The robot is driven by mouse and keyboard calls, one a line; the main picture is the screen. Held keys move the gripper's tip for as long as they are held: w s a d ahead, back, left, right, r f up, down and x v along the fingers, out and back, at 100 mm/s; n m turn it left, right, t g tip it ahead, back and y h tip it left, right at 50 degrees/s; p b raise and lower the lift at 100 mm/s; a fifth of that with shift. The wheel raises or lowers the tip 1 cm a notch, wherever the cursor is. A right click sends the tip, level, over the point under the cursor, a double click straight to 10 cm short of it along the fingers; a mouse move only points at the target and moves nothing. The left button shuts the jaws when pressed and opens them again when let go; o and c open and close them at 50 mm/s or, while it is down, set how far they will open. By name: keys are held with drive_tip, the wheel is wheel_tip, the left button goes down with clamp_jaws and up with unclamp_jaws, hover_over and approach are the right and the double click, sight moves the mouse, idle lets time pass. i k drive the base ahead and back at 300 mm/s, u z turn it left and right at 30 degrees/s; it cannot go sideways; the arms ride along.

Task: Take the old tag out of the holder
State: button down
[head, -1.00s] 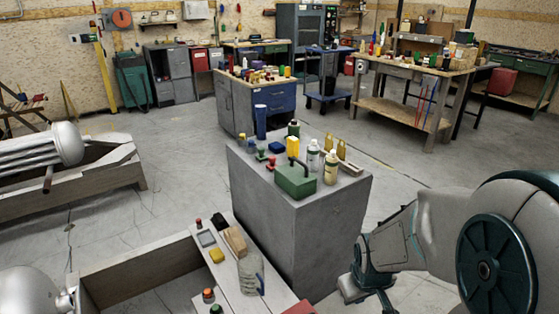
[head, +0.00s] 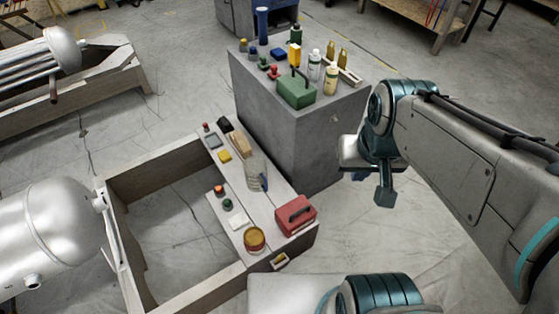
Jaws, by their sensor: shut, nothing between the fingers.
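A small pale holder (head: 279,262) is fixed at the near right end of the wooden frame, on its outer face. Something yellowish-brown sits in it, perhaps the tag; it is too small to be sure. My gripper (head: 384,194) hangs at the right over the floor, pointing down, shut and empty. It is well to the right of the holder and farther back, touching nothing.
The wooden frame's ledge (head: 236,206) carries a red box (head: 295,214), a round tin (head: 254,239), a clear jug (head: 256,172) and small items. A grey block (head: 300,138) behind holds bottles and a green box (head: 296,90).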

sight(281, 259)
drive_tip(key=u, duration=0.45)
drive_tip(key=k, duration=0.8)
drive_tip(key=u, duration=1.25)
drive_tip(key=i, duration=1)
drive_tip(key=z, duration=2.35)
